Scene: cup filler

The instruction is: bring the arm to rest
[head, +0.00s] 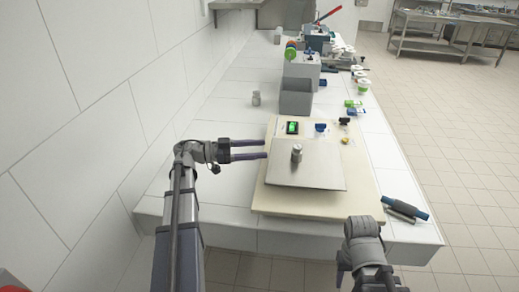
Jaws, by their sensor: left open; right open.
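My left gripper (250,150) is open and empty, its two dark fingers pointing right beside the left edge of a cream board (262,192). On that board lies a grey metal plate (320,170) with a small metal cup-like piece (297,153) standing upright on it, to the right of the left fingertips and apart from them.
A small device with a green display (292,128) sits at the board's back. A grey bin (296,98) and a small grey bottle (256,98) stand behind. A blue-ended roller (405,210) lies at the front right corner. The white tiled wall (90,110) is at left.

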